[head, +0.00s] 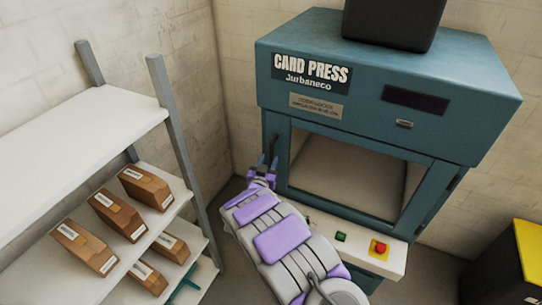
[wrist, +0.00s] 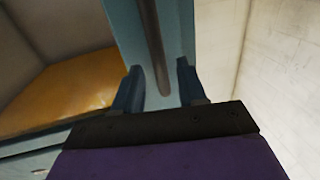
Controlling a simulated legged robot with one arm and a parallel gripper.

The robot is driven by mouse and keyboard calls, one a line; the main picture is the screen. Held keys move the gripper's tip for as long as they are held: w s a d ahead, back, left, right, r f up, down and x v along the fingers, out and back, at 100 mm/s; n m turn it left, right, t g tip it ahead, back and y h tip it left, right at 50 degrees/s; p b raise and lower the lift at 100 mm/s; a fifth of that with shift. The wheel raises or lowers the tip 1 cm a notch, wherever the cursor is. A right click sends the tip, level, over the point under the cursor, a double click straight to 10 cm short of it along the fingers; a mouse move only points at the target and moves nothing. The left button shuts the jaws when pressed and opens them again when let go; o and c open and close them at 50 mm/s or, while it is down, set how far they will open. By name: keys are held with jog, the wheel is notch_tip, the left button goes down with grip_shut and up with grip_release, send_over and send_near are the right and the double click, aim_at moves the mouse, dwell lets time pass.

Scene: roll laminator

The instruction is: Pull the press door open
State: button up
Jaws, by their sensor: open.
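The card press (head: 355,85) is a blue-green cabinet against the back wall. Its door (head: 350,175) is a blue-green frame around a large window and appears closed. My gripper (head: 268,165) is at the door's left edge in the head view. In the wrist view my gripper (wrist: 160,88) is open, with its two dark fingers apart. A dark vertical handle bar (wrist: 154,50) on the door frame (wrist: 122,25) runs down between the fingers, with a gap visible on each side. Whether the fingers touch it cannot be told. My arm hides the lower left of the press.
A shelf rack (head: 85,130) with several brown boxes stands on the left. A control panel with a green button (head: 340,237) and a red button (head: 379,248) lies below the door. A yellow-topped black bin (head: 525,262) stands at the lower right.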

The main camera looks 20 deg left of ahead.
aim_at(271, 155)
jog(key=shift+w+a, duration=0.15)
jog(key=shift+w, duration=1)
jog(key=shift+w+a, duration=0.1)
jog(key=shift+w, duration=1)
grip_shut()
